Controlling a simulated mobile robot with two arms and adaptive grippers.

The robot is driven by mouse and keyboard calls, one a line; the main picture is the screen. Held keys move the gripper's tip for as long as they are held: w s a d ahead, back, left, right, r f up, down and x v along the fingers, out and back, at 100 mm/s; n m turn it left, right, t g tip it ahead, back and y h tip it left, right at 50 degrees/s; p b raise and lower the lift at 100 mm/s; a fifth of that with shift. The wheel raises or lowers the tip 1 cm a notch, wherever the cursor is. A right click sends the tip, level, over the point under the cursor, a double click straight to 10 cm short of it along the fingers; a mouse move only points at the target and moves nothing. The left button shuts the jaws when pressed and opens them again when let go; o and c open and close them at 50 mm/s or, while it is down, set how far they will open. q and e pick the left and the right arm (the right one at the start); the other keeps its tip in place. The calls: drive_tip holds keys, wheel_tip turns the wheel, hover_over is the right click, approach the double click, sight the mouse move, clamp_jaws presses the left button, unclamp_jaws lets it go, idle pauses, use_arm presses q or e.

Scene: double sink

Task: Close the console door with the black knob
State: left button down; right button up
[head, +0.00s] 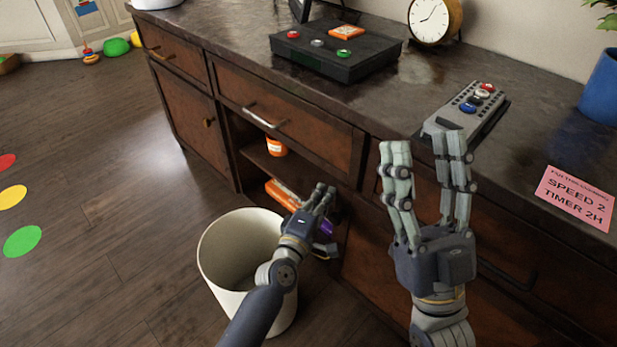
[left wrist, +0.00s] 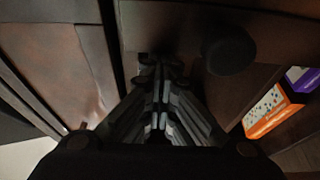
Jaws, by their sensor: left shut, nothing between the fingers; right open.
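The black knob (left wrist: 228,50) shows in the left wrist view on a brown wooden door panel (left wrist: 150,22), just right of my fingertips. In that view an open compartment lies to the panel's right. My left gripper (head: 325,192) is shut and empty, in front of the open shelf compartment of the console (head: 310,100). Its fingertips (left wrist: 160,62) are close to the panel; I cannot tell whether they touch. I cannot make out the black knob in the head view. My right gripper (head: 425,145) is open and empty, raised in front of the console's right part.
A cream bin (head: 215,270) stands below my left arm. The shelves hold an orange jar (head: 277,147) and an orange box (head: 283,195), plus a purple item (head: 327,226). A black device (head: 335,60), grey control box (head: 465,108), clock (head: 433,20) and pink note (head: 575,197) are on top.

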sight(352, 206)
use_arm(q)
drive_tip(key=s+d+p, duration=0.1)
drive_tip(key=s+d, duration=0.3)
drive_tip(key=shift+s+d+p, duration=0.35)
drive_tip(key=shift+s+d, duration=0.05)
drive_tip(key=shift+s+d+f, duration=0.15)
drive_tip(key=shift+s+d, duration=0.15)
use_arm(e)
drive_tip(key=w+f+g+h, duration=0.2)
drive_tip(key=w+f+g, duration=0.3)
drive_tip(key=f, duration=0.3)
drive_tip(key=shift+w+a+g, duration=0.3)
drive_tip(key=shift+w+g, duration=0.1)
drive_tip(key=shift+w, duration=0.3)
drive_tip(key=shift+f, duration=0.1)
